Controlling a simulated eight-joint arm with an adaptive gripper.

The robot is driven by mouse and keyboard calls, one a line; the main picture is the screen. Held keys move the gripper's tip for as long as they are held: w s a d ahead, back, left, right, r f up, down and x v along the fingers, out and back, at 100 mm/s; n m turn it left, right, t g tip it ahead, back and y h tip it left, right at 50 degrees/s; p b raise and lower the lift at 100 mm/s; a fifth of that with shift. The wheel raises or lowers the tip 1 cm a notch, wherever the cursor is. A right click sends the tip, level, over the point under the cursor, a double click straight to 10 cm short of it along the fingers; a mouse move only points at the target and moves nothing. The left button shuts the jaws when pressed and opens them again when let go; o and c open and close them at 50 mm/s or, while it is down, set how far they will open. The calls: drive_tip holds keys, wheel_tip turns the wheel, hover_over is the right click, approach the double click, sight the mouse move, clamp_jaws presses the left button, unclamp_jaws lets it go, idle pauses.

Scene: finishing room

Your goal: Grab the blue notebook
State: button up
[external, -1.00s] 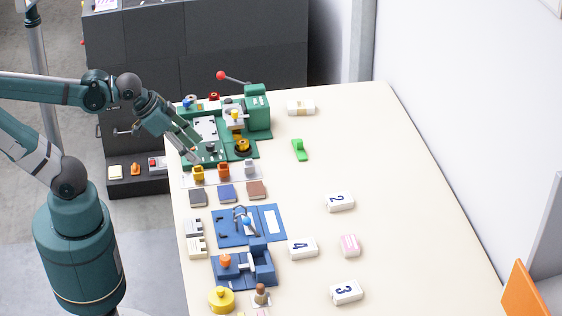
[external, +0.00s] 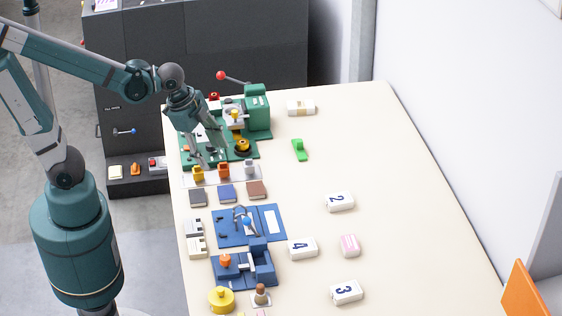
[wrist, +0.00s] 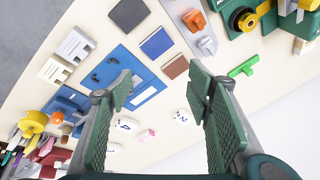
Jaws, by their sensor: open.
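The blue notebook (external: 227,194) lies flat on the cream table, between a dark grey notebook (external: 198,197) and a brown notebook (external: 257,190). In the wrist view the blue notebook (wrist: 156,43) shows at the upper middle, beyond the fingertips. The dark grey notebook (wrist: 129,14) is to its left and the brown one (wrist: 175,67) to its lower right. My gripper (external: 207,156) is open and empty, pointing down above the green fixture, on the far side of the notebooks. In the wrist view its two fingers (wrist: 160,88) are wide apart.
A strip with yellow (external: 198,173), orange (external: 223,170) and pale small items stands just behind the notebooks. A green machine (external: 257,112) with a red-knobbed lever is behind my gripper. A blue board (external: 262,222) lies in front. The table's right side has free room.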

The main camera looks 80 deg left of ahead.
drive_tip(key=w+f+m+g+p, duration=0.1)
drive_tip(key=w+f+m+p, duration=0.1)
drive_tip(key=m, duration=0.1)
drive_tip(key=m+g+p, duration=0.2)
drive_tip(key=m+p, duration=0.1)
drive_tip(key=m, duration=0.2)
hover_over(226, 192)
wheel_tip(226, 192, down, 4)
drive_tip(key=shift+w+f+m+g, duration=0.2)
drive_tip(key=shift+f+m+g, duration=0.3)
drive_tip(key=shift+f+m, duration=0.6)
drive_tip(key=shift+f, duration=0.1)
drive_tip(key=shift+f, duration=1.3)
drive_tip(key=shift+f, duration=0.1)
drive_tip(key=shift+s+f+b, duration=0.1)
drive_tip(key=shift+f+b, duration=0.5)
drive_tip(key=shift+f, duration=1.9)
drive_tip(key=shift+c, duration=0.7)
